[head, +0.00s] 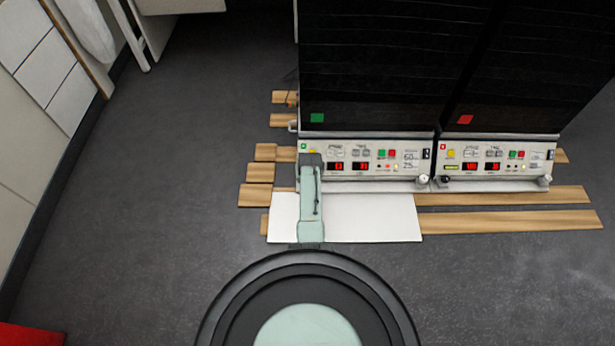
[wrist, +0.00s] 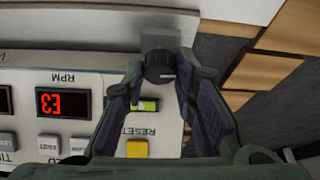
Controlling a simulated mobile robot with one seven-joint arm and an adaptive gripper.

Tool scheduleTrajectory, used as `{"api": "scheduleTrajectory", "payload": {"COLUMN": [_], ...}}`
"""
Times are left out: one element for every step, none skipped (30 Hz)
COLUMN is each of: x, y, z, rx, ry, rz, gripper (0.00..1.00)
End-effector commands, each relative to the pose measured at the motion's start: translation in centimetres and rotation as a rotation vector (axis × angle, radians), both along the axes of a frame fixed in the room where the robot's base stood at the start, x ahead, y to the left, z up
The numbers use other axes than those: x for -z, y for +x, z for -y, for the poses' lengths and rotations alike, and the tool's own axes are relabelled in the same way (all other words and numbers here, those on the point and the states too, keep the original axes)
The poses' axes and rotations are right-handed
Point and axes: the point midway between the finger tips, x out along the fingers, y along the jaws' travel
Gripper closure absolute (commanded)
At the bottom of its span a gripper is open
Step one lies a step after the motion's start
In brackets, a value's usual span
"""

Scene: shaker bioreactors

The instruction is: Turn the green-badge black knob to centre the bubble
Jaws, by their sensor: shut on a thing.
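The black knob (wrist: 158,68) sits below a grey block at the machine's corner in the wrist view. My gripper (wrist: 160,74) has a finger on each side of it and is shut on it. The yellow-green level vial (wrist: 148,104) shows between the fingers, partly covered; I cannot tell where its bubble lies. In the head view the machine with the green badge (head: 317,118) is the left one. My arm covers its front left corner, and my gripper (head: 311,160) is there; the knob is hidden in that view.
The wrist view shows a red display (wrist: 62,103) and a yellow button (wrist: 137,149) near the fingers. A second machine with a red badge (head: 465,119) stands to the right. A white sheet (head: 375,218) and wooden slats (head: 505,222) lie in front. Dark floor is open at left.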

Motion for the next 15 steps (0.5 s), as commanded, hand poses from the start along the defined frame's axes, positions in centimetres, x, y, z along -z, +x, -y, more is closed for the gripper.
{"api": "scheduleTrajectory", "payload": {"x": [-0.02,-0.01,0.01,0.01,0.01,0.02,0.02,0.02,0.03,0.03,0.03,0.02,0.02,0.02,0.02], "y": [-0.01,0.0,-0.01,0.0,0.0,0.01,0.01,0.01,0.01,0.01,0.02,0.02,0.02,0.02,0.02], "z": [-0.13,-0.13,-0.12,-0.15,-0.16,-0.19,-0.18,-0.15,-0.15,-0.15,-0.14,-0.14,-0.15,-0.16,-0.17], "rx": [0.028,0.049,0.074,0.092,0.109,0.13,0.146,0.16,0.178,0.19,0.199,0.212,0.219,0.226,0.234], "ry": [0.0,0.0,-0.001,0.0,-0.001,0.0,0.0,-0.001,0.0,0.001,0.0,0.0,0.0,0.001,0.001], "rz": [0.0,0.0,0.0,0.0,0.0,0.0,0.0,0.0,0.0,0.0,0.0,0.001,0.001,0.001,0.001], "gripper": [1.0,1.0,1.0,1.0,1.0,1.0,1.0,1.0,1.0,1.0,1.0,1.0,1.0,1.0,1.0]}}
